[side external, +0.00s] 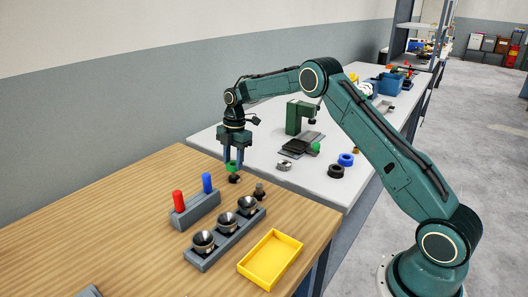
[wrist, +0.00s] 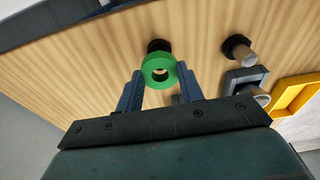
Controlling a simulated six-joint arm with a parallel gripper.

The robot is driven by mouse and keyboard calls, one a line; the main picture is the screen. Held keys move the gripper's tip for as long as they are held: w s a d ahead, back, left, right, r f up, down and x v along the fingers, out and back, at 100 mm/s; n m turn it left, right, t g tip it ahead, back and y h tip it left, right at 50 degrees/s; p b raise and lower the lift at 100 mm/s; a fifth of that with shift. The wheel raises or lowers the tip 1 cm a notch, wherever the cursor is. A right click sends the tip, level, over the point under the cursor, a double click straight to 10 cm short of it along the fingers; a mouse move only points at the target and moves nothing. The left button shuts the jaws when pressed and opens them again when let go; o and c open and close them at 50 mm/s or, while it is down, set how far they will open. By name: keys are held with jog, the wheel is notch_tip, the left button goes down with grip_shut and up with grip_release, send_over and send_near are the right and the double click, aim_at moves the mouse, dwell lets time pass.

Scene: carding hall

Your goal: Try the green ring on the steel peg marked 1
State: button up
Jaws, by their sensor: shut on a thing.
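The green ring (side external: 232,166) is between the fingertips of my gripper (side external: 233,161), which is shut on it low over the wooden table. A short peg on a dark base (side external: 259,190) stands to the right, clear of the ring. No number is readable.
A grey block (side external: 203,209) with red and blue pegs and a grey rack (side external: 225,245) with three metal cups stand nearer the camera. A yellow tray (side external: 271,260) is beside them. The white table (side external: 215,138) behind bears loose rings and a green machine (side external: 295,115). The left wooden tabletop is mostly clear.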

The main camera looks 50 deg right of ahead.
jog(key=shift+f, duration=1.05)
dwell(1.6)
jog(key=shift+r, duration=0.9)
dwell(0.6)
jog(key=shift+r, duration=0.7)
jog(key=shift+r, duration=0.35)
jog(key=shift+r, duration=0.7)
jog(key=shift+r, duration=0.3)
